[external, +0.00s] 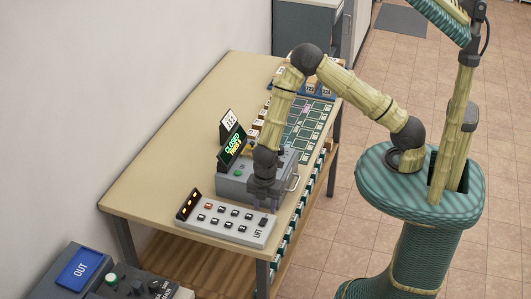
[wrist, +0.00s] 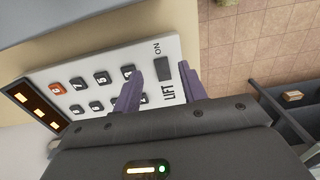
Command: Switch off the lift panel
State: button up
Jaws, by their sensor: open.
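The lift panel (external: 222,222) is a pale slab with rows of dark buttons, lying near the front corner of the table. In the wrist view, the panel (wrist: 100,57) shows one orange-red button (wrist: 57,89), a display with lit orange bars (wrist: 36,105), the word LIFT and a dark rectangular switch (wrist: 163,69) beside the word ON. My gripper (external: 264,204) is above the panel's back right part. In the wrist view, its purple fingers (wrist: 161,82) are open, one on each side of the switch area. I cannot tell whether they touch the panel.
A grey box (external: 232,189) with a green button and a handle stands just behind the panel. A lit CLOSED sign (external: 233,146) is at its left. A teal gridded mat (external: 312,125) lies farther back. Bare tabletop (external: 170,165) is to the left. An OUT box (external: 80,268) is at lower left.

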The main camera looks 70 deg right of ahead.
aim_at(265, 218)
jog(key=shift+f, duration=1.8)
jog(key=shift+c, duration=0.2)
grip_shut()
jog(key=shift+a, duration=0.1)
jog(key=shift+a+r+h+b, duration=0.1)
jog(key=shift+a+h+b, duration=0.15)
jog(key=shift+h, duration=0.45)
jog(key=shift+a+r+h+b, duration=0.1)
jog(key=shift+h+b, duration=0.1)
jog(key=shift+h, duration=0.5)
